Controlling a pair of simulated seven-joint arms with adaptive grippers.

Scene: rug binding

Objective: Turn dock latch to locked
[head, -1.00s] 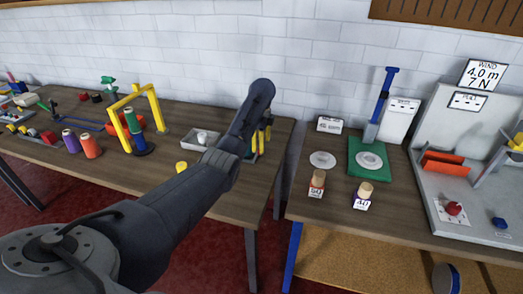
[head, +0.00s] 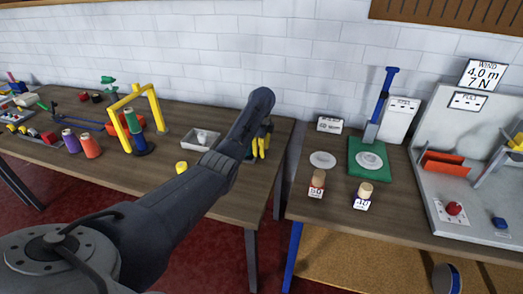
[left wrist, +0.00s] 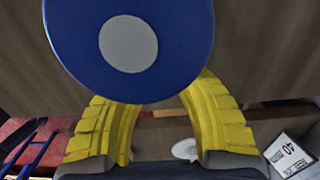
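No part is clearly marked as the dock latch. A red knob (head: 453,208) on a white plate stands at the front of the grey station on the right table, and I cannot read its setting. My left gripper (head: 262,145) is over the right end of the left table, far from that knob, partly behind my own arm. In the left wrist view a blue disc with a pale centre (left wrist: 180,70) covers the yellow fingertips. I cannot tell whether they grip it. My right gripper is not in view.
A yellow arch (head: 150,100), a grey tray (head: 203,139) and thread spools (head: 90,146) stand on the left table. A gap separates the tables.

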